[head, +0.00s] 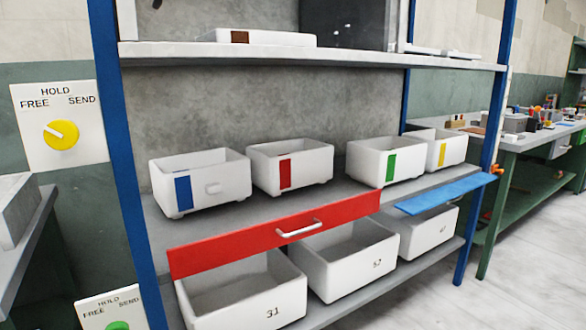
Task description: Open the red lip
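The red lip (240,242) is a long flat red panel along the front edge of the middle shelf, in the head view. Its broad face is turned toward me and a pale bar handle (298,228) sits near its middle. A blue lip (445,194) on the same shelf edge, to the right, lies much flatter than the red one. Neither of my grippers shows in the head view.
White bins with blue (210,200), red (312,174), green (367,171) and yellow marks stand on the middle shelf. Numbered bins (257,306) stand below. A blue post (117,150) rises at left, beside a yellow dial (61,135). Open floor (520,270) shows at right.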

